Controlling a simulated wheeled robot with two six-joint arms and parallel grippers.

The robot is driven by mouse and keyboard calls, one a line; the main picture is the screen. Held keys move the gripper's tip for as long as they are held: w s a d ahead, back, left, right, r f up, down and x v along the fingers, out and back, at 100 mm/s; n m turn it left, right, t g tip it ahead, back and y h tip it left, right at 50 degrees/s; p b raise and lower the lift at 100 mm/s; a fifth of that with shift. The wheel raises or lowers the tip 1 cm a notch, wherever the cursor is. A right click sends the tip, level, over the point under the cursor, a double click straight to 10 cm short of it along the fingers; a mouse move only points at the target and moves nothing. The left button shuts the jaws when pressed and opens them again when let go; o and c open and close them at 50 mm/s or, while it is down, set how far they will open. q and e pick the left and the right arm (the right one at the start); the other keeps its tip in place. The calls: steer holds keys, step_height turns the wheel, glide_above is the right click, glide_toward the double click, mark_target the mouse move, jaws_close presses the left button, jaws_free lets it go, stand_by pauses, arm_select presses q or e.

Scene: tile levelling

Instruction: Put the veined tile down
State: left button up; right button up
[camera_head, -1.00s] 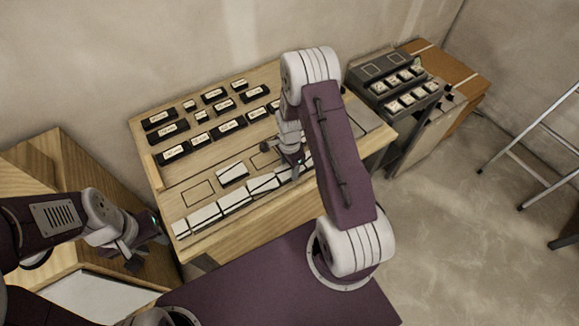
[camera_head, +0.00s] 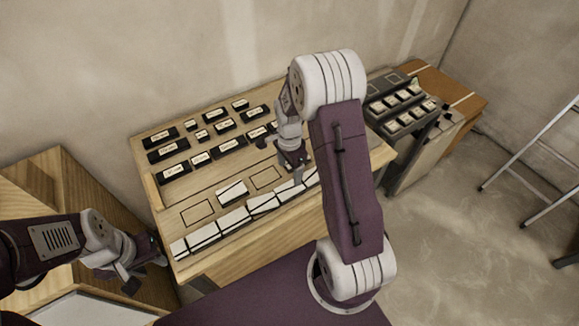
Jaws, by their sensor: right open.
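White tiles lie in a slanting row along the front of the wooden bench (camera_head: 250,259); several carry dark lines, among them one near the middle (camera_head: 234,219). Another white tile (camera_head: 231,189) lies behind the row, between two empty marked outlines, one on the left (camera_head: 197,212) and one on the right (camera_head: 265,177). I cannot tell which tile is the veined one. My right gripper (camera_head: 296,174) is open, low over the right part of the row, and hides some of it. My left gripper (camera_head: 135,277) hangs left of the bench, away from the tiles; its jaws are unclear.
Several black labelled blocks (camera_head: 201,160) stand on the back of the bench. A dark rack with pale tiles (camera_head: 406,115) stands at the right. A wooden cabinet (camera_head: 60,185) is at the left. A metal ladder (camera_head: 540,155) stands far right on open floor.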

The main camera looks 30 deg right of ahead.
steer(key=s+a+r+n, duration=0.3)
steer(key=s+n, duration=0.3)
steer(key=n, duration=0.2)
steer(key=s+a+r+n+t, duration=0.1)
steer(key=s+a+r+n, duration=0.2)
steer(key=s+n, duration=0.3)
steer(key=a+n, duration=0.1)
steer(key=n, duration=0.1)
steer(key=shift+s+a+r+n, duration=0.2)
steer(key=shift+s+a+n, duration=0.05)
steer(key=shift+n, duration=0.15)
